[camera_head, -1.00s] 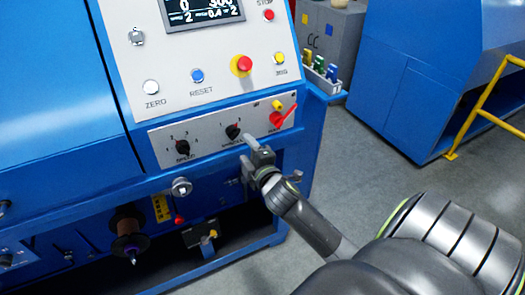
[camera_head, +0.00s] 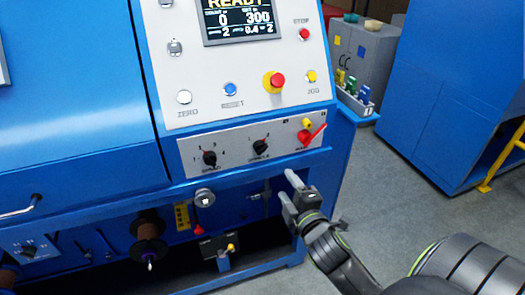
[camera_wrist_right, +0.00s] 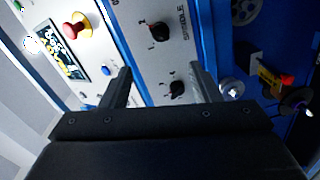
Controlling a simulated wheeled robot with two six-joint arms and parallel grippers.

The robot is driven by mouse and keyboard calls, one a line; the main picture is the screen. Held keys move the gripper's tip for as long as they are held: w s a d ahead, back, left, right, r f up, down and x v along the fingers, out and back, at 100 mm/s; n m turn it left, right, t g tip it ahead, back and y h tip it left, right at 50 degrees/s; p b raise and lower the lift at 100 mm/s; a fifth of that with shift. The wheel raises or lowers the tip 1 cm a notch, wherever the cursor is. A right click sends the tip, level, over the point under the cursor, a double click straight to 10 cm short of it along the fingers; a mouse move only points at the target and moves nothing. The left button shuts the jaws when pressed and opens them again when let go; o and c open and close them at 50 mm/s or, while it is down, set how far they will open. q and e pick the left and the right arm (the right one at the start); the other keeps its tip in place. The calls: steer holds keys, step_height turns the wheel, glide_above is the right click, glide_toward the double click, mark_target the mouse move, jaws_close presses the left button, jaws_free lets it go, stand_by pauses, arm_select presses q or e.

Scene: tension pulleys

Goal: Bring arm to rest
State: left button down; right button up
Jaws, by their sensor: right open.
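My right gripper (camera_head: 289,194) is in front of the blue machine, just below the right end of its knob panel (camera_head: 228,154). It is open and holds nothing. In the right wrist view its two fingers (camera_wrist_right: 158,82) stand apart, with the panel and two black knobs (camera_wrist_right: 177,88) beyond them. My right arm (camera_head: 335,255) comes in from the lower right. My left gripper is not in view.
A grey cabinet (camera_head: 362,55) and another blue machine (camera_head: 455,90) stand to the right. Grey floor lies between them.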

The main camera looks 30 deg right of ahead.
steer(key=s+d+f+m+g, duration=0.1)
steer(key=s+f+m+g, duration=0.15)
steer(key=f, duration=0.95)
steer(key=s+f+m+g+y, duration=0.1)
steer(key=s+f+m+g, duration=0.15)
steer(key=f, duration=0.95)
steer(key=s+d+f+m+g, duration=0.1)
steer(key=s+f+m+g, duration=0.2)
steer(key=f, duration=1)
steer(key=s+a+f+m+g, duration=0.1)
steer(key=s+a+f+g, duration=0.1)
steer(key=s+f, duration=0.4)
steer(key=s+a+f+m+g+y, duration=0.1)
steer(key=s+f, duration=0.5)
steer(key=s, duration=0.7)
steer(key=s+a+f+m+g, duration=0.3)
steer(key=s+f, duration=0.3)
steer(key=s, duration=0.3)
steer(key=shift+s+g+y, duration=0.15)
steer(key=shift+g+y, duration=0.25)
steer(key=shift+g, duration=0.4)
